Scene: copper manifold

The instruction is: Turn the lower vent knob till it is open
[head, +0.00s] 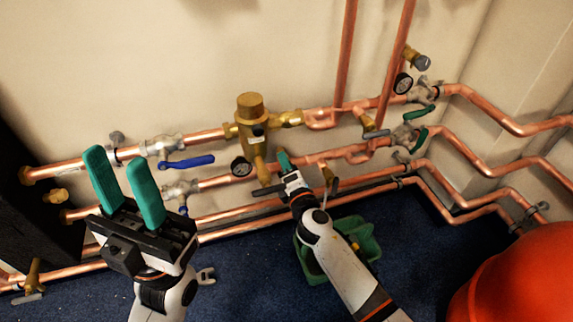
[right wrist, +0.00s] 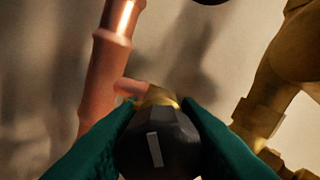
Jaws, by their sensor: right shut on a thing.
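A dark round knob (right wrist: 158,148) with a pale bar mark sits on a brass stem in the right wrist view. I take it for the lower vent knob. Its bar stands nearly upright, tilted slightly. My right gripper (right wrist: 155,125) is shut on the knob, one green finger on each side. In the head view, my right gripper (head: 283,160) is at the pipes just right of the brass separator, and it hides the knob. My left gripper (head: 118,157) is open and empty, raised in front of the left pipes.
The brass separator (head: 251,125) and a gauge (head: 241,167) stand close left of my right gripper. Copper pipes (head: 345,110) run along the wall. A blue-handled valve (head: 187,162) is at left. A green crate (head: 368,243) and a red vessel (head: 520,280) stand on the floor.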

